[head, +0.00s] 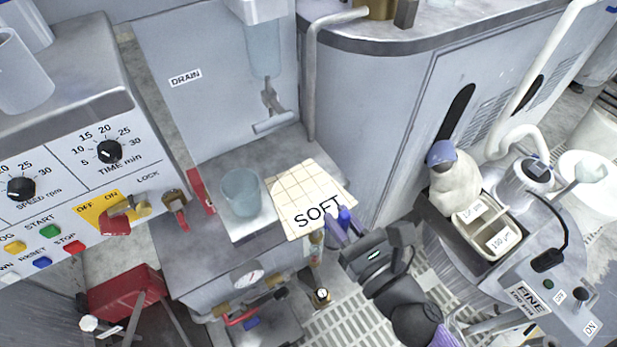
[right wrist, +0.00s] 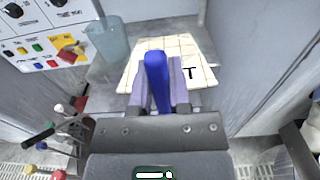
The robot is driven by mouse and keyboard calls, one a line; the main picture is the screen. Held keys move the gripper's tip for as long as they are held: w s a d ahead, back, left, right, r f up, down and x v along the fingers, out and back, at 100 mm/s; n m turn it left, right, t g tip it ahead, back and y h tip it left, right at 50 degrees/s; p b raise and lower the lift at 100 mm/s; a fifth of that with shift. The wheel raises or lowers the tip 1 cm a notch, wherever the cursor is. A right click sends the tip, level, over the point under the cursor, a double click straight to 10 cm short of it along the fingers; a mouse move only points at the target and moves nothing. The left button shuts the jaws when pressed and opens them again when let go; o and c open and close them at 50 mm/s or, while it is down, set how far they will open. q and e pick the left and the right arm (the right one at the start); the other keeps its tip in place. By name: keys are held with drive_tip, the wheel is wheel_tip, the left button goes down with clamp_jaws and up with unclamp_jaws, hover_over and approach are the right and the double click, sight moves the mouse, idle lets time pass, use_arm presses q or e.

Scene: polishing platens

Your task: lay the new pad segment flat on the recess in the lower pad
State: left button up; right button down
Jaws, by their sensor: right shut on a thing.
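The pad segment (head: 300,190) is a cream square sheet with grid grooves and the word SOFT. It shows over the grey ledge beside a clear cup in the head view, and beyond the fingers in the right wrist view (right wrist: 190,60). My right gripper (head: 342,222) is at its near corner, its purple fingers shut on an upright blue tab (right wrist: 157,80) that appears to belong to the pad. I cannot tell whether the pad touches the ledge. The lower pad and its recess cannot be made out. My left gripper is not in view.
A clear cup (head: 241,192) stands left of the pad, under a drain tap (head: 272,108). A control panel (head: 75,200) is at the left. At the right are a tray with bottles (head: 485,250), a white hose (head: 535,80) and a unit marked FINE (head: 530,300).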

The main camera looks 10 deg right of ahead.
hover_over(312, 202)
drive_tip(key=shift+w+f+b, duration=0.1)
drive_tip(key=shift+f+b, duration=0.2)
drive_tip(key=shift+f, duration=0.1)
drive_tip(key=shift+r, duration=0.1)
drive_tip(key=c, duration=0.6)
unclamp_jaws()
